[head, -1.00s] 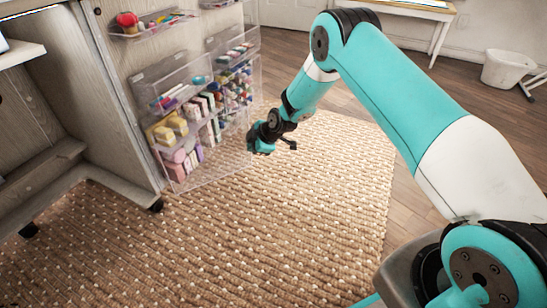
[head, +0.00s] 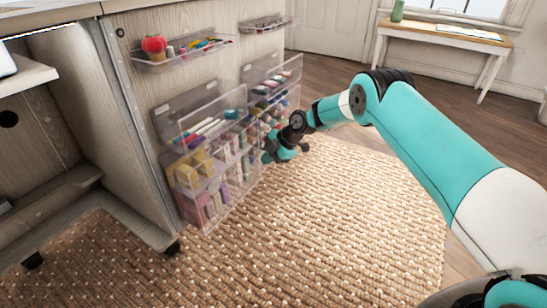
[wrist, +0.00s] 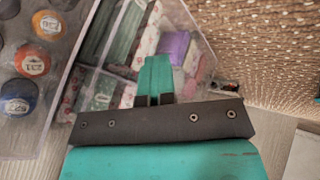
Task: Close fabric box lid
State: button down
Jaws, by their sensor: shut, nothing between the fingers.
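Clear plastic boxes hang on the cabinet's side panel in the head view. The lower one, a clear fabric box (head: 213,222), holds folded pieces in yellow, pink and purple. In the wrist view a clear box (wrist: 208,45) with folded green, floral and purple fabric lies behind my fingers. I cannot tell clearly which clear panel is its lid. My gripper (head: 266,157) is at the right side of the boxes, its teal fingers shut and empty. In the wrist view the shut fingers (wrist: 154,75) overlap the fabric; contact cannot be told.
Numbered thread spools (wrist: 32,62) sit in a clear holder left of my fingers. A clear tray (head: 185,55) with a red pincushion hangs above the boxes. The woven rug (head: 330,230) is clear in front. A wooden table (head: 440,35) stands at the back.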

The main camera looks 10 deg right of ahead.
jog(key=shift+w+r+t, duration=0.1)
jog(key=shift+w+t, duration=0.2)
jog(key=shift+w, duration=0.1)
